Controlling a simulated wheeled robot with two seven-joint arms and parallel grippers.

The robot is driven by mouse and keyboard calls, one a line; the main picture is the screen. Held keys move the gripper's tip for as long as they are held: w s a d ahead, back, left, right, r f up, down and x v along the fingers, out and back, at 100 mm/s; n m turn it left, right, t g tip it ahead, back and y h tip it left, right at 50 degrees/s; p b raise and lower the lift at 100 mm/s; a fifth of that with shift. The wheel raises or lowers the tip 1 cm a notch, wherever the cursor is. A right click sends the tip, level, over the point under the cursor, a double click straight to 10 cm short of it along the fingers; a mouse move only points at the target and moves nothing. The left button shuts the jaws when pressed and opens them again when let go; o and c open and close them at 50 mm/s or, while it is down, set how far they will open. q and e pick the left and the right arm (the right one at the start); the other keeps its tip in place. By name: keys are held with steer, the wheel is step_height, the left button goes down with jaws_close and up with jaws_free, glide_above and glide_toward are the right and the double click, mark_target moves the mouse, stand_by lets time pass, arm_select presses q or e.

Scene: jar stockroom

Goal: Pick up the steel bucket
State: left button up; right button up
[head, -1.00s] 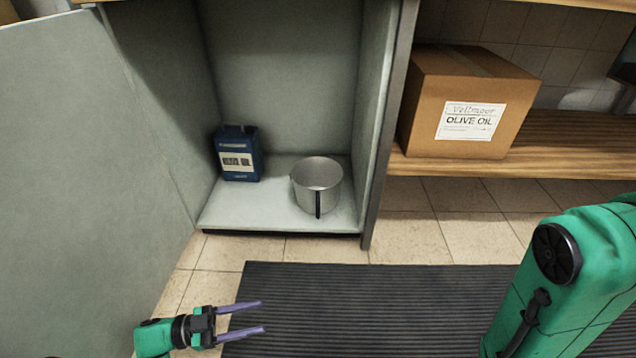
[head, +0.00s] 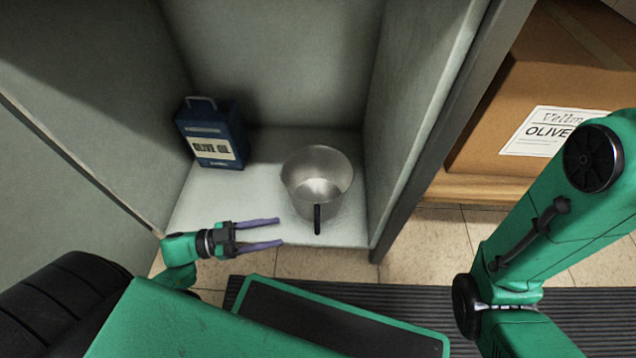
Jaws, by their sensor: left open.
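The steel bucket (head: 318,178) stands upright on the pale floor of the open cabinet, towards its right side. It is a shiny grey, empty-looking vessel with a dark handle on its front. My left gripper (head: 281,232) is open and empty, at the front edge of the cabinet floor. Its purple fingers point right, just left of and in front of the bucket, apart from it. My right arm (head: 560,200) shows at the right, but its gripper is out of view.
A blue olive oil can (head: 212,135) stands in the cabinet, left of the bucket. The cabinet's right wall (head: 420,120) is close to the bucket. A cardboard olive oil box (head: 500,110) sits on a wooden shelf at the right. A dark ribbed mat (head: 590,310) lies on the tiled floor.

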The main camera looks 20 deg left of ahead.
mark_target(317, 222)
arm_select(q)
steer(key=b+x, duration=0.3)
steer(key=x, duration=0.2)
steer(key=b+x, duration=0.3)
steer(key=x, duration=0.3)
steer(key=shift+d+f, duration=0.2)
steer(key=shift+f, duration=0.05)
steer(key=shift+d+r, duration=0.15)
steer(key=shift+r, duration=0.05)
jaws_close()
steer(key=shift+r, duration=0.1)
stand_by(0.4)
